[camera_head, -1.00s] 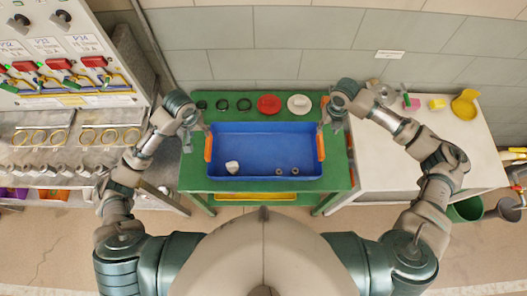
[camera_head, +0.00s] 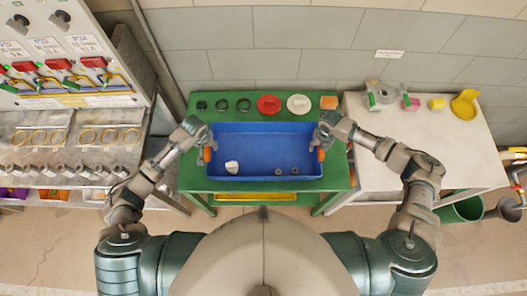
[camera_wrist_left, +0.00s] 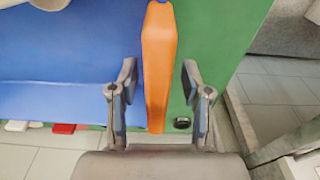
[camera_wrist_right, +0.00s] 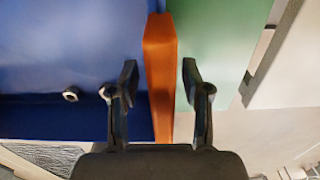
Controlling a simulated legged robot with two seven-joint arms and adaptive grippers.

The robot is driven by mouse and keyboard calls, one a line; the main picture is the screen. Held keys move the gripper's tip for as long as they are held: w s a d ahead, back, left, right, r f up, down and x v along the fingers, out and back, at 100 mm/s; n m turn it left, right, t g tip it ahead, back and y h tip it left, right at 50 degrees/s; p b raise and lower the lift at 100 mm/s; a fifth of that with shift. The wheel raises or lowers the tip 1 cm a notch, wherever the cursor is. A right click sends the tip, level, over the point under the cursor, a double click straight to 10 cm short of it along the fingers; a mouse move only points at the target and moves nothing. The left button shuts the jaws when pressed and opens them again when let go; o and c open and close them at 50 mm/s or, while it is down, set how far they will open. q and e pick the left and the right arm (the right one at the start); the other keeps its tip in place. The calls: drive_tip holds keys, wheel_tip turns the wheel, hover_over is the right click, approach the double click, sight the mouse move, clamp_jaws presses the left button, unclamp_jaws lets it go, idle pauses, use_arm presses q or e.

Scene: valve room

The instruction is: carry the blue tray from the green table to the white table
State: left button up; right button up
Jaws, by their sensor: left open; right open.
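The blue tray (camera_head: 262,151) lies on the green table (camera_head: 270,193), with an orange handle at each end. It holds a pale lump (camera_head: 232,167) and two small grey rings (camera_head: 287,171). The white table (camera_head: 405,172) stands to the right. My left gripper (camera_head: 207,147) is open at the left handle; in the left wrist view the handle (camera_wrist_left: 158,65) lies between the spread fingers. My right gripper (camera_head: 320,143) is open at the right handle; in the right wrist view that handle (camera_wrist_right: 160,75) lies between its spread fingers. Neither gripper is shut on a handle.
Behind the tray stand a red dish (camera_head: 269,105), a white dish (camera_head: 299,104), an orange block (camera_head: 329,102) and dark rings. The white table's back edge holds a yellow piece (camera_head: 465,104) and other parts; its front is clear. A green bucket (camera_head: 462,210) stands below.

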use_arm(q)
drive_tip(key=shift+d+f, duration=0.1)
drive_tip(key=shift+d, duration=0.1)
use_arm(e)
drive_tip(key=shift+d+f, duration=0.2)
use_arm(q)
clamp_jaws()
use_arm(e)
clamp_jaws()
use_arm(q)
drive_tip(key=shift+a, duration=0.1)
drive_tip(key=shift+r, duration=0.2)
use_arm(e)
drive_tip(key=shift+w+r, duration=0.1)
drive_tip(key=shift+r, duration=0.1)
